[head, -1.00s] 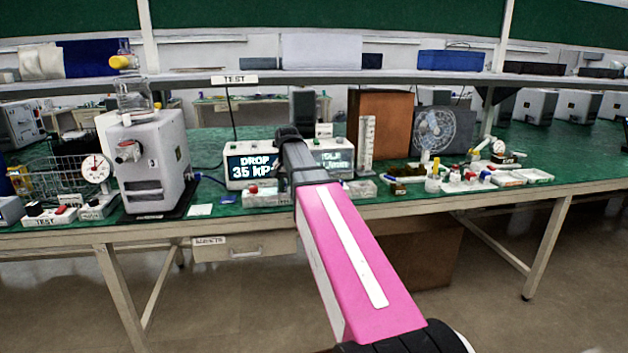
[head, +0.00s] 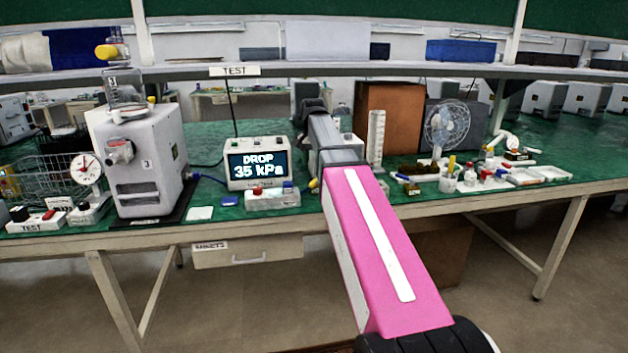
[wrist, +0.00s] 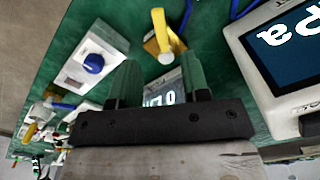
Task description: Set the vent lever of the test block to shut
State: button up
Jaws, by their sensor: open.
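A white block (head: 272,199) with a red knob and a blue knob (head: 288,187) stands on the green bench, in front of the DROP 35 kPa display; I take it for the test block. A small yellow lever (head: 313,186) shows at its right, partly behind my arm. In the wrist view the white block (wrist: 85,68) with its blue knob lies left, and the yellow lever (wrist: 159,30) with a pale end stands just beyond my fingertips. My gripper (wrist: 160,70) is open with nothing between its fingers. In the head view my arm hides the gripper.
The display box (head: 257,164) stands close to the lever; it also shows at the right of the wrist view (wrist: 290,60). A pump unit (head: 145,160) stands left. A brown box (head: 388,120), a fan (head: 446,125) and small bottles (head: 470,176) stand right. A shelf runs above.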

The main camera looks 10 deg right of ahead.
aim_at(313, 182)
notch_tip(313, 182, down, 8)
jog(key=shift+r, duration=0.1)
dwell(0.4)
grip_shut()
